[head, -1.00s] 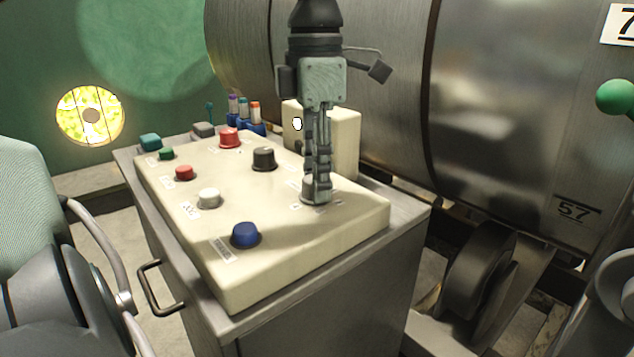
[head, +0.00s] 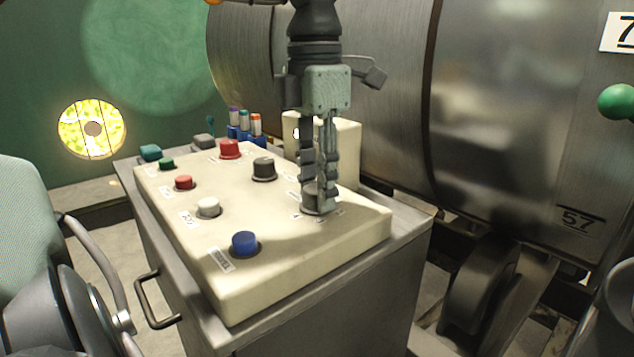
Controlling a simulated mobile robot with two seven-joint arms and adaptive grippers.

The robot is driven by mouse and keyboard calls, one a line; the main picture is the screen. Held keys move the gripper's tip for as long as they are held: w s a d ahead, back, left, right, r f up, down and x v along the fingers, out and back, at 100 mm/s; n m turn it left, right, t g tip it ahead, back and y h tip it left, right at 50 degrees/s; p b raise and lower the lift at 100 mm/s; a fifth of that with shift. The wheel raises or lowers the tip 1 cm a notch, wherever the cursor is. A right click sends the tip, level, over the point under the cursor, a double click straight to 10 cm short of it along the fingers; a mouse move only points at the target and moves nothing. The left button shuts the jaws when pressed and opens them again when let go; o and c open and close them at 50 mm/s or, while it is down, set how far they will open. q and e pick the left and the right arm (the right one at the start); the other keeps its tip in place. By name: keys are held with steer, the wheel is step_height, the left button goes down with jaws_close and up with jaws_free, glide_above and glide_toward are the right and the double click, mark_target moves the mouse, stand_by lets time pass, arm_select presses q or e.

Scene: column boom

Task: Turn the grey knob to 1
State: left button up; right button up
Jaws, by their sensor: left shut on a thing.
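The grey knob (head: 313,207) is on the right part of the cream control panel (head: 300,268), with small white labels around it. My left gripper (head: 319,198) points straight down from above and is shut on the knob, its fingers on either side. The fingers hide most of the knob, so its pointer and setting cannot be read. The label markings are too small to read. My right gripper does not show.
The panel also carries a blue knob (head: 245,242), a white button (head: 208,206), a dark knob (head: 264,167) and red buttons (head: 229,148). A cream box (head: 348,150) stands behind the gripper. A large metal cylinder (head: 500,110) fills the back right.

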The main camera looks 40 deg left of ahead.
mark_target(315, 186)
arm_select(q)
steer(key=o, duration=1.2)
steer(key=shift+c, duration=0.2)
step_height(315, 186, up, 12)
steer(key=shift+a, duration=0.2)
